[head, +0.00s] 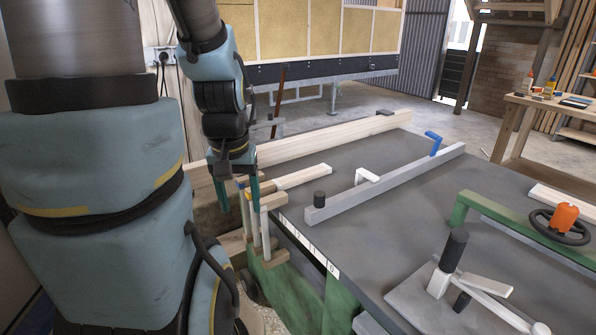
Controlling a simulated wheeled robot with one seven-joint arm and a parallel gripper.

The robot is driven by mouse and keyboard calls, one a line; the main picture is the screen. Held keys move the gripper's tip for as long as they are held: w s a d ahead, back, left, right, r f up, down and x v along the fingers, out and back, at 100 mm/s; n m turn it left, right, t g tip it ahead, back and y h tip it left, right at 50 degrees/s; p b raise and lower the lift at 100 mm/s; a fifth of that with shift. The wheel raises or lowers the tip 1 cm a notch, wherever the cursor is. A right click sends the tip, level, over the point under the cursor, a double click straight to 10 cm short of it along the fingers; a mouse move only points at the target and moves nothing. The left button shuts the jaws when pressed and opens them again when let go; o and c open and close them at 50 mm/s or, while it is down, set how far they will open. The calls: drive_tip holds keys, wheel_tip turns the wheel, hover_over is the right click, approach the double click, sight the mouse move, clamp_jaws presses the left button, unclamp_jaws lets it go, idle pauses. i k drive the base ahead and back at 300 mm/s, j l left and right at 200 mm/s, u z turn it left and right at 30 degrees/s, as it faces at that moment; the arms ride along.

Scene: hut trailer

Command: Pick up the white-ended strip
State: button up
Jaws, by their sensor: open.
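Several thin wooden strips stand upright in a small wooden rack (274,257) at the near left edge of the grey-topped bench. One strip has a yellow end (241,186). A pale strip (256,228) stands beside it; its top is partly hidden by my finger, so I cannot tell for sure which end is white. My gripper (238,196) points down at the strip tops, its two teal fingers apart. The left finger hangs left of the strips and the right finger overlaps them in the picture. I cannot see it touching any strip.
On the grey bench (370,240) lie a long grey bar (390,185), a short pale block (303,177) and a long wooden beam (330,137). A black-handled clamp (453,250) and a green frame (470,203) stand at the right.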

sight(282, 184)
drive_tip(key=i+j+u, duration=0.1)
drive_tip(key=u, duration=0.25)
drive_tip(key=i+j+u, duration=0.1)
drive_tip(key=u, duration=0.25)
drive_tip(key=i+j+u, duration=0.1)
drive_tip(key=u, duration=0.25)
